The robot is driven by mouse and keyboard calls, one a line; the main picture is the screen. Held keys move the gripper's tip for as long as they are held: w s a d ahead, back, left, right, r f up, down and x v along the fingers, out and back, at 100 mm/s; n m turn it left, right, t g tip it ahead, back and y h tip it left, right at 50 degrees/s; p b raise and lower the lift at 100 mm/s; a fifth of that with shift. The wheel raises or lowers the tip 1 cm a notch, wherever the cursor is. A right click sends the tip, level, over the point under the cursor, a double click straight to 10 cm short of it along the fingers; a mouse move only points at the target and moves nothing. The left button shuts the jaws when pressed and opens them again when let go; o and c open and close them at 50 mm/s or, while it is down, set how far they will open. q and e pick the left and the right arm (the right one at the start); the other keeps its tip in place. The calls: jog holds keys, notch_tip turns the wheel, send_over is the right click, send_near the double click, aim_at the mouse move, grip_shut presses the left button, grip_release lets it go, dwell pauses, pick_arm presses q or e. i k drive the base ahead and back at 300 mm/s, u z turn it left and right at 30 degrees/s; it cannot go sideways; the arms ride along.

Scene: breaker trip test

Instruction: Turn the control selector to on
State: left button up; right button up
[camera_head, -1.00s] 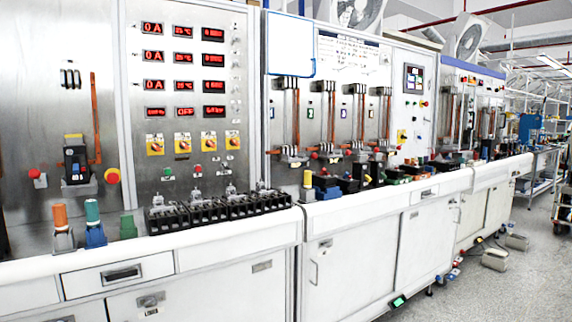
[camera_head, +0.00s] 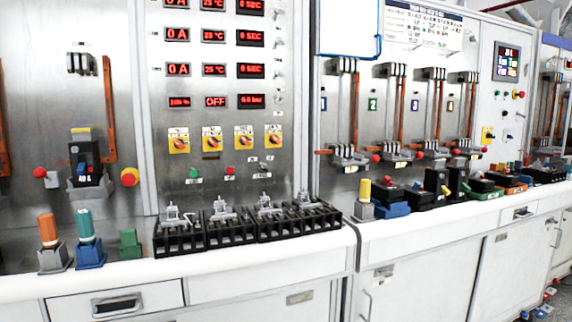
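No readable label tells me which selector is the control selector. A display (camera_head: 215,101) above them reads OFF. A green button (camera_head: 194,173) and a red button (camera_head: 230,171) sit below the knobs. Neither of my grippers shows in the head view, and nothing touches the panel.
A white counter (camera_head: 250,264) runs along the panel's front. On it stand black terminal blocks (camera_head: 230,230), an orange-topped post (camera_head: 47,229), a blue-green post (camera_head: 87,240) and a green block (camera_head: 130,243). Another panel with copper bars (camera_head: 400,112) continues to the right.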

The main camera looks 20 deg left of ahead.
aim_at(262, 167)
jog(key=u, duration=0.6)
jog(key=i, duration=0.7)
jog(key=u, duration=0.8)
